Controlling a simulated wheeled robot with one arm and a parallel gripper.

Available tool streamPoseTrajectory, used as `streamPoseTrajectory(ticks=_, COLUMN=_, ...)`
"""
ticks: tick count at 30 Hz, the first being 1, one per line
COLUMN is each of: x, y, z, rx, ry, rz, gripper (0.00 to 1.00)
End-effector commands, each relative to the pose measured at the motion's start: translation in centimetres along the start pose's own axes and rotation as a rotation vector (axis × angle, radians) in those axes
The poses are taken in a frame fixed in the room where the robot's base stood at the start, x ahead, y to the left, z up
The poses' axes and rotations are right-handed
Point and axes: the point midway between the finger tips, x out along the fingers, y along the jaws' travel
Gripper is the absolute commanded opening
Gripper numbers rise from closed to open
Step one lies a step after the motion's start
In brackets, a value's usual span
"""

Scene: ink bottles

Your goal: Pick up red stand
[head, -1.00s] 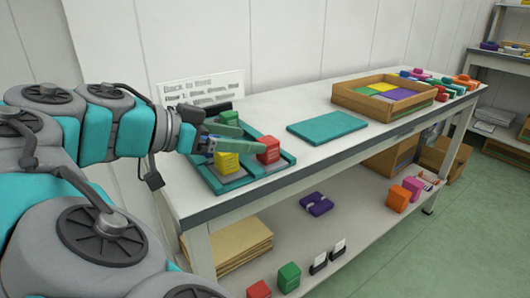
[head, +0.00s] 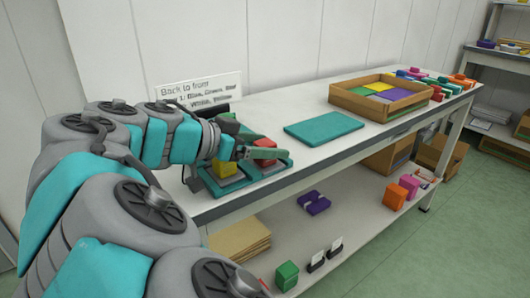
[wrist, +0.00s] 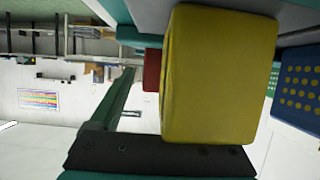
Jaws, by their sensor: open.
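The red stand (head: 265,143), a red block, sits at the right of the teal tray (head: 284,166) on the bench. In the head view, my gripper (head: 262,153) is in front of it and covers its lower part. In the wrist view the red block (wrist: 152,70) shows partly, beyond the large yellow block (wrist: 215,75) and a green finger. My gripper is open, with nothing seen held. I cannot tell whether its fingers touch the red block.
The yellow block (head: 226,168) stands left of the red one on the tray. A flat teal board (head: 323,129) and a wooden box (head: 345,100) lie farther right. A sign (head: 198,93) stands behind. A lower shelf holds a green block (head: 287,275) and other items.

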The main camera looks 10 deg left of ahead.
Motion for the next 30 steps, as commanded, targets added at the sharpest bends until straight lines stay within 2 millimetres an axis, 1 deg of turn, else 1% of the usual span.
streamPoseTrajectory(ticks=6, x=0.08, y=-0.02, z=0.01, rx=0.000, ry=0.000, rz=-0.001, gripper=0.79)
streamPoseTrajectory(ticks=27, x=0.05, y=-0.01, z=0.00, rx=0.000, ry=0.000, rz=-0.001, gripper=0.00)
streamPoseTrajectory(ticks=30, x=0.06, y=-0.01, z=0.01, rx=0.000, ry=0.000, rz=0.000, gripper=0.00)
